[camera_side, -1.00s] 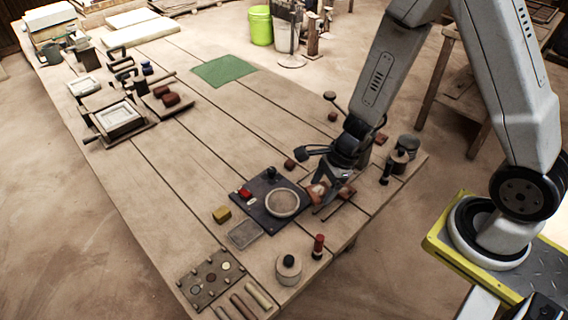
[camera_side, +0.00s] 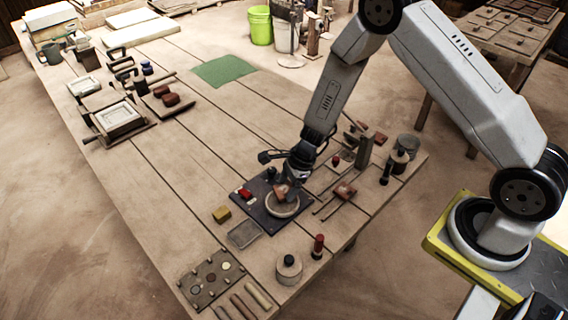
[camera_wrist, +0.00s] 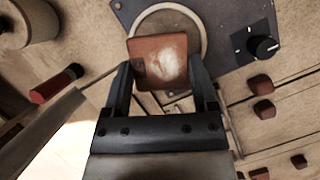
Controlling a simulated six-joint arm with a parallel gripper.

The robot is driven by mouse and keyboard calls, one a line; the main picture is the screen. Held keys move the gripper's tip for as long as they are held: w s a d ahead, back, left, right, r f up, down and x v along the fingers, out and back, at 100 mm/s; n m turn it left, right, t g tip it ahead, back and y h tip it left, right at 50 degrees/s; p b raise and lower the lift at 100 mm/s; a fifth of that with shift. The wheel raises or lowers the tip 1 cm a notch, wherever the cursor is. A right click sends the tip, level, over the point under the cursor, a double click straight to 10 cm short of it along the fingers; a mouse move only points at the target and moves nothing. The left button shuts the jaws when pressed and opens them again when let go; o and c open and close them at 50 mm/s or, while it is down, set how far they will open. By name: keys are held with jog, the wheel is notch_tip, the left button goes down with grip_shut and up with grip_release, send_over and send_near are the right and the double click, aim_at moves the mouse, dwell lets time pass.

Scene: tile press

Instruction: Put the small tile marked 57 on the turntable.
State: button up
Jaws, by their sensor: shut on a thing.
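My gripper (camera_wrist: 163,95) is shut on a small square reddish-brown tile (camera_wrist: 160,62) with a pale smeared patch. The tile also shows in the side view (camera_side: 281,190). No number is readable on it. The turntable (camera_side: 283,211) is a round pale-rimmed disc on a dark slate-coloured base plate; its rim also shows in the wrist view (camera_wrist: 203,30). The held tile is over the turntable and hides much of the disc. I cannot tell whether it touches the disc.
A black knob (camera_wrist: 263,46) and a red switch (camera_side: 245,193) are on the base plate. Another reddish tile (camera_side: 345,191) lies to the right near thin rods. A red-topped tool (camera_side: 318,246) and a round pot (camera_side: 289,268) stand in front.

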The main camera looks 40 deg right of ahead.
aim_at(285, 194)
jog(key=shift+w+f, duration=0.15)
jog(key=shift+f, duration=0.05)
jog(key=shift+w+f, duration=0.2)
jog(key=shift+f, duration=1.65)
jog(key=shift+f, duration=0.15)
jog(key=o, duration=1.3)
